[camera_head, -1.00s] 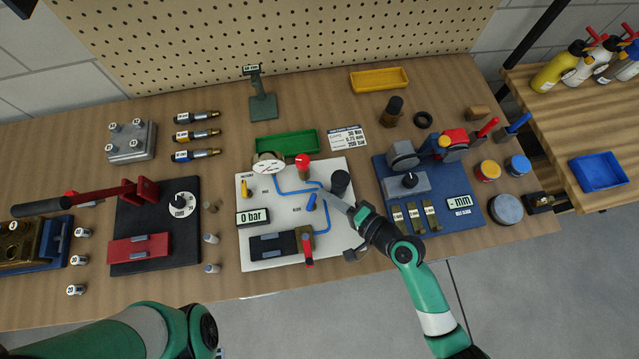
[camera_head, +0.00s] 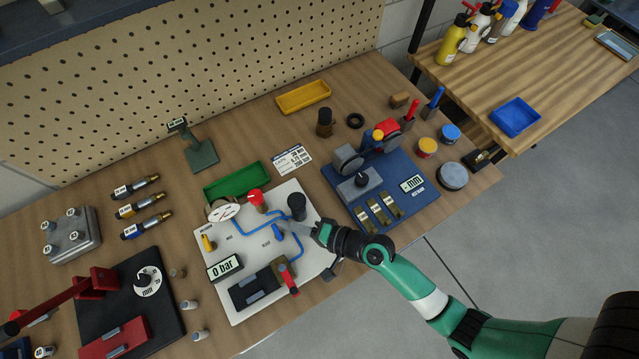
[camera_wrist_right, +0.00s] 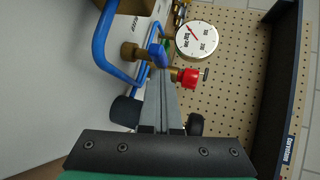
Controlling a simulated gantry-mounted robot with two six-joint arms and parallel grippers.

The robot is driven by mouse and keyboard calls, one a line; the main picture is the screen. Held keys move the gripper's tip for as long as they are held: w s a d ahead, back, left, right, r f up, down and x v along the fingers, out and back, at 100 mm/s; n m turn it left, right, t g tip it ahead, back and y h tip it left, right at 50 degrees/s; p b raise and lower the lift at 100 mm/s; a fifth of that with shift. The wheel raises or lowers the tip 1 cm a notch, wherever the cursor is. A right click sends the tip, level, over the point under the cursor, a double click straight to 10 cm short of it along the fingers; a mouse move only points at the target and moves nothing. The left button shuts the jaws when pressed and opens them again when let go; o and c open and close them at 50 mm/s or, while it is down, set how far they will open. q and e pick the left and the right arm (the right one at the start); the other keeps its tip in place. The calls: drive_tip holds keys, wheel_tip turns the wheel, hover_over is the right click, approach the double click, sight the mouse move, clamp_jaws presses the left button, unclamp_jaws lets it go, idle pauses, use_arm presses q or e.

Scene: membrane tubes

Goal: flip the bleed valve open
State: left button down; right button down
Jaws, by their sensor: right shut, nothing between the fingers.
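The bleed valve's blue lever (camera_head: 278,231) stands on the white panel (camera_head: 238,312), beside the printed word BLEED and along the blue tubing. It also shows in the right wrist view (camera_wrist_right: 157,54), just past the fingertips. My right gripper (camera_head: 291,226) comes in from the right with its tips close to the lever. Its fingers (camera_wrist_right: 160,80) are shut with nothing between them. I cannot tell whether the tips touch the lever. My left gripper is not in view.
A black knob (camera_head: 297,205), a red knob (camera_head: 256,197) and a gauge (camera_head: 223,210) crowd the lever. A blue fixture board (camera_head: 405,206) lies to the right.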

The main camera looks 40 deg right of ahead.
drive_tip(key=v, duration=1.1)
drive_tip(key=shift+w+d+r, duration=0.15)
